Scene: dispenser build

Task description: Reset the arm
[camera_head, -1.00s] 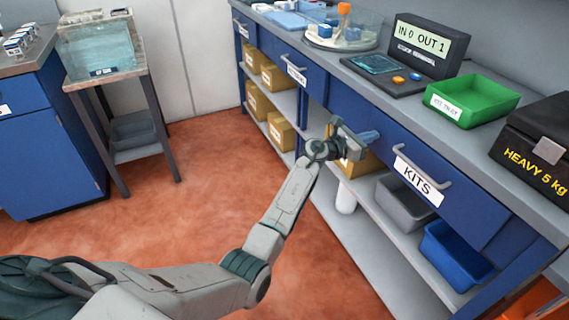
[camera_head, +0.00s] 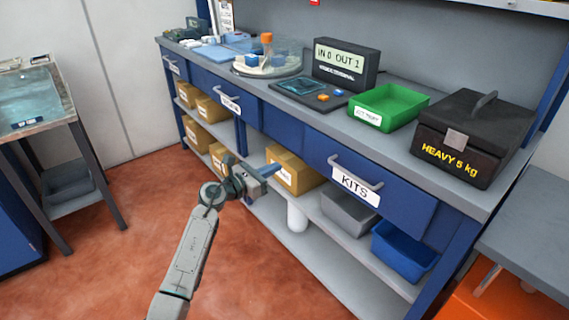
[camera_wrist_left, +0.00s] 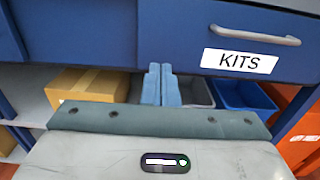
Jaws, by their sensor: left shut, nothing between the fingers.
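My left arm comes up from the bottom of the head view. Its left gripper (camera_head: 268,171) is in front of the blue workbench, left of the drawer marked KITS (camera_head: 356,187). The two blue-grey fingers are shut together with nothing between them; they also show in the left wrist view (camera_wrist_left: 161,85). There they point toward the bench's lower shelf, below and left of the KITS drawer (camera_wrist_left: 241,62). The fingers look clear of the drawer handle (camera_head: 355,172). My right gripper is not in view.
On the bench top are a green tray (camera_head: 389,107), a black box marked HEAVY 5 kg (camera_head: 474,137), a display reading IN 0 OUT 1 (camera_head: 346,63) and a round clear-walled tray (camera_head: 268,68). Cardboard boxes (camera_head: 292,172), a grey bin (camera_head: 348,212) and a blue bin (camera_head: 404,250) are below. Red floor is open at left.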

